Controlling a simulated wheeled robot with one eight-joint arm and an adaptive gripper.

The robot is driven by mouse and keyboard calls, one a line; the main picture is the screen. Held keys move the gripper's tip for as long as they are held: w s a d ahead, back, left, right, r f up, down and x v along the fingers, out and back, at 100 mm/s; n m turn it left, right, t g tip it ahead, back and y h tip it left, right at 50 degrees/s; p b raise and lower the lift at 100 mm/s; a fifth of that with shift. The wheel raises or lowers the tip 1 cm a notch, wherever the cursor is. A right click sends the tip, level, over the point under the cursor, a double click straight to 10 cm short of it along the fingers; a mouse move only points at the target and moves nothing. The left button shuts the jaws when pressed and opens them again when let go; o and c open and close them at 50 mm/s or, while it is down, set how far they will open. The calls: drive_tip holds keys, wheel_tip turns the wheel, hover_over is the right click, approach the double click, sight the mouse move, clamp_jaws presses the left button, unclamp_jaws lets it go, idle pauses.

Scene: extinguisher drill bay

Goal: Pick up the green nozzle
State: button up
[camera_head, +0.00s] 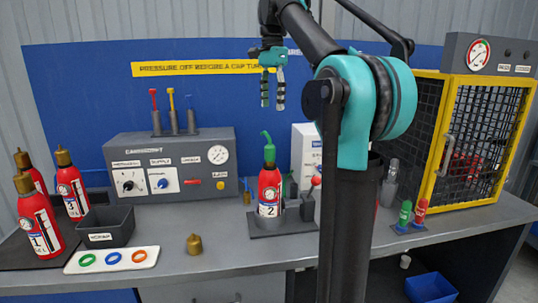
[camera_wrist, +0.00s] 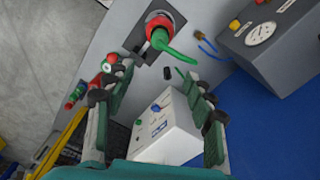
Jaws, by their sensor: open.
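Small upright green nozzle (camera_head: 405,213) stands in a blue holder at the right of the bench, beside a red one (camera_head: 421,211). A curved green piece (camera_head: 266,143) also tops the red extinguisher marked 2 (camera_head: 269,188) at mid-bench; in the wrist view this green piece (camera_wrist: 175,48) reaches out from the red extinguisher top. My gripper (camera_head: 272,102) hangs open and empty above the bench, in front of the blue board and higher than extinguisher 2. In the wrist view its fingers (camera_wrist: 155,80) are spread, with nothing between them in contact.
A grey control box (camera_head: 173,165) stands at the back left. Extinguishers (camera_head: 42,227), a black bin (camera_head: 105,227) and a ring tray (camera_head: 112,260) are at the left. A yellow-framed mesh cage (camera_head: 484,140) is at the right. My arm hides part of the middle bench.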

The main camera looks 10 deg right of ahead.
sight(270, 145)
wheel_tip(270, 145, down, 11)
drive_tip(key=shift+r, duration=0.2)
drive_tip(key=shift+s+a+f, duration=0.15)
drive_tip(key=shift+f, duration=0.7)
drive_tip(key=shift+s+a+f, duration=0.1)
drive_tip(key=shift+a+f, duration=0.05)
drive_tip(key=shift+f, duration=0.75)
drive_tip(key=shift+s+a+f, duration=0.15)
drive_tip(key=shift+f, duration=0.7)
drive_tip(key=shift+c, duration=0.2)
clamp_jaws()
